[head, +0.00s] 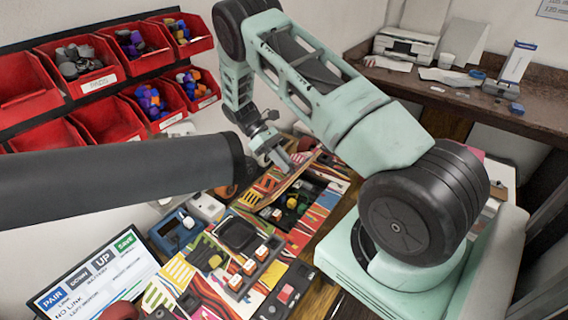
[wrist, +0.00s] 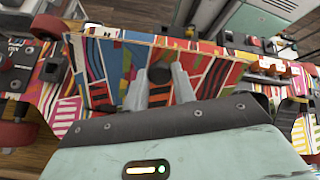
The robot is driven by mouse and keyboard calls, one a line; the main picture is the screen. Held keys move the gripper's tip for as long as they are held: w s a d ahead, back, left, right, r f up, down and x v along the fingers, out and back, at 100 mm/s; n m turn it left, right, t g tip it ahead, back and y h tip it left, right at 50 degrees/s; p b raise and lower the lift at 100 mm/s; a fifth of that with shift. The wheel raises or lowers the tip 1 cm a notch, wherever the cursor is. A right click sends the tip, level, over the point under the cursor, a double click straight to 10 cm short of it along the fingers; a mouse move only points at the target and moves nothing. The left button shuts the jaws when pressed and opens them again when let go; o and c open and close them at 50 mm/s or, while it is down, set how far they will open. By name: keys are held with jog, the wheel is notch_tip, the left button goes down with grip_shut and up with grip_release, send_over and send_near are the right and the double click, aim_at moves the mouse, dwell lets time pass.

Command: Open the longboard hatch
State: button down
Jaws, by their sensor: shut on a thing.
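The longboard (head: 250,262) lies on the bench, covered in a bright multicoloured pattern. Its hatch (head: 291,181) is tilted up, and an opening with small green and yellow parts (head: 294,203) shows beside it. My gripper (head: 283,162) is at the hatch's raised side. In the wrist view my gripper (wrist: 164,88) has its two pale fingers against the patterned hatch (wrist: 212,66), with a dark round knob (wrist: 159,73) at their tips. It is shut on the hatch; the exact contact at the knob is partly hidden by the fingers.
A screen (head: 98,276) stands at the lower left. Red bins (head: 105,120) hang on the left wall. Several small blocks and a dark square pad (head: 237,234) sit on the near part of the board. A side counter (head: 450,95) with a printer (head: 408,44) is at the back right.

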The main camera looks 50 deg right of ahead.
dwell(0.3)
jog(key=c, duration=1.1)
grip_release()
notch_tip(320, 180, up, 10)
jog(key=b, duration=0.3)
